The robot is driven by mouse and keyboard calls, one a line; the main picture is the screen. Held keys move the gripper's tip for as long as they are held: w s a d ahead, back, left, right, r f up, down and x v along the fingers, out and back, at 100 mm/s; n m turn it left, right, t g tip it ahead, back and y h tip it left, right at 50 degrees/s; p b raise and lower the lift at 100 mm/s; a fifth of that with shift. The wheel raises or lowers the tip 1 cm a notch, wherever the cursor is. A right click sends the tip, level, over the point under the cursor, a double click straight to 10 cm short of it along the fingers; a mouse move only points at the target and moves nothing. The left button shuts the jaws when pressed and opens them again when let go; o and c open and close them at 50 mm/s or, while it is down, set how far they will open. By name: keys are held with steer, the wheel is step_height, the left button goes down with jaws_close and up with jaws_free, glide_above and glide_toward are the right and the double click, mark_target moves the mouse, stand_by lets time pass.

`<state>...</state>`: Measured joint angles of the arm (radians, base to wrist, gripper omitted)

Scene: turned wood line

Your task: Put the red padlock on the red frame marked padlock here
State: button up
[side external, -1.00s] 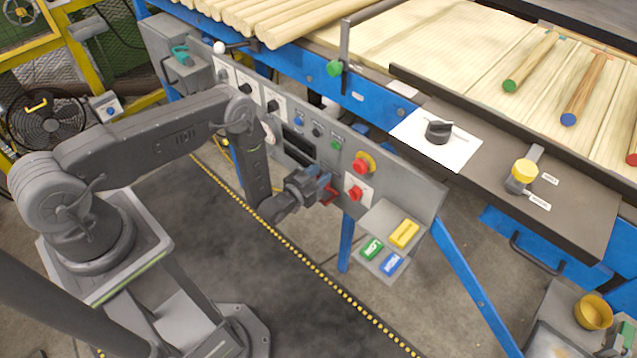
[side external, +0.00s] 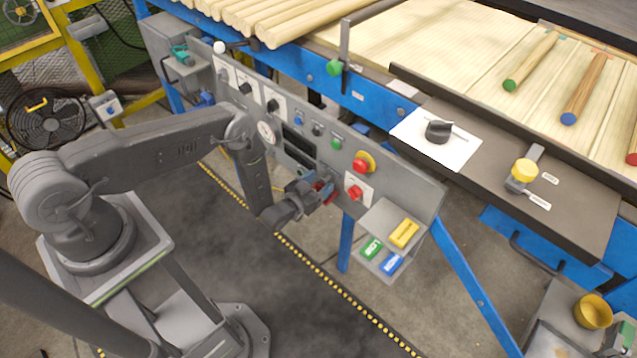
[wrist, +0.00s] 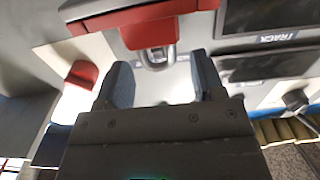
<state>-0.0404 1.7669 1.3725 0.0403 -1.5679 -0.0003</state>
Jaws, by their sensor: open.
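In the wrist view the red padlock (wrist: 150,33) shows at the top, its metal shackle (wrist: 157,58) toward my gripper. It overlaps a red bar (wrist: 105,20), which looks like part of the red frame; I cannot tell whether it rests on it. No "padlock here" marking is readable. My gripper (wrist: 163,72) is open, its two blue-grey fingers apart, with the shackle just beyond the gap and not clasped. In the side view my gripper (side external: 328,196) is at the panel's lower edge, and red parts (side external: 321,187) show partly hidden behind it.
The grey control panel (side external: 425,188) carries a red button (side external: 355,193) right of my gripper and a red emergency button (side external: 361,163) above. A shelf with yellow, green and blue tags (side external: 403,234) juts out at the lower right. The floor in front of the panel is clear.

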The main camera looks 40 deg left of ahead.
steer(key=shift+r, duration=0.2)
steer(key=s, duration=1.2)
